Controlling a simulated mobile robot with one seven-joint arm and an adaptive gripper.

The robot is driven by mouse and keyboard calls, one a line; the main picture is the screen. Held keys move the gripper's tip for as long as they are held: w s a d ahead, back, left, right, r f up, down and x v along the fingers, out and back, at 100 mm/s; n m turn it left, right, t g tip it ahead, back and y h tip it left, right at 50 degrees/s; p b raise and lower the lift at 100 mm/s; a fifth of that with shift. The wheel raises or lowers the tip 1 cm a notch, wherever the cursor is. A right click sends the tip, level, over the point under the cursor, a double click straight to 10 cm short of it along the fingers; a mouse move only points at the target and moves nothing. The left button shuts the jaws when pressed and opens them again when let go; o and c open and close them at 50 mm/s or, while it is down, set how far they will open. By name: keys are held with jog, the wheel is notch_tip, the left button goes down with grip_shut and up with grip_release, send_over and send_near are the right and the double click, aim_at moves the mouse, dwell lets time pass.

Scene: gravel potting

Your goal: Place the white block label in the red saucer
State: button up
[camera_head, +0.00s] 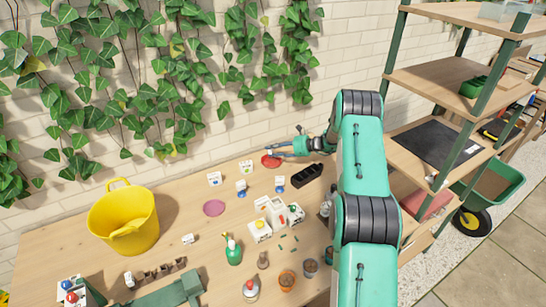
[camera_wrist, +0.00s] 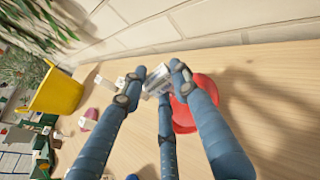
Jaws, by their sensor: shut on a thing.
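The red saucer (camera_head: 270,161) lies at the back of the wooden table, near the wall. In the wrist view the red saucer (camera_wrist: 207,88) shows behind and between my fingers, partly hidden by them. My gripper (camera_head: 270,152) is above or close over the saucer in the head view. In the wrist view my gripper (camera_wrist: 157,80) is shut on a small pale block, the white block label (camera_wrist: 157,84), held at the fingertips beside the saucer's left edge in the picture. I cannot tell its exact height above the saucer. The block is too small to make out in the head view.
Several small white blocks (camera_head: 214,179) stand left of the saucer. A pink saucer (camera_head: 214,208), a black tray (camera_head: 307,175) and a yellow bucket (camera_head: 128,215) are on the table. A green spray bottle (camera_head: 233,252) stands nearer. Shelves (camera_head: 440,80) rise at the right.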

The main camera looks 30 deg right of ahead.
jog(key=shift+f+b, duration=0.4)
jog(key=shift+f, duration=1.45)
jog(key=shift+f, duration=0.15)
jog(key=o, duration=0.6)
jog(key=shift+d+r, duration=0.1)
jog(key=shift+r, duration=0.1)
jog(key=shift+s+d+r, duration=0.1)
jog(key=shift+s+d, duration=0.05)
jog(key=shift+s, duration=0.05)
jog(key=p+v, duration=0.2)
jog(key=v, duration=0.9)
jog(key=shift+s, duration=0.2)
jog(key=shift+r, duration=0.1)
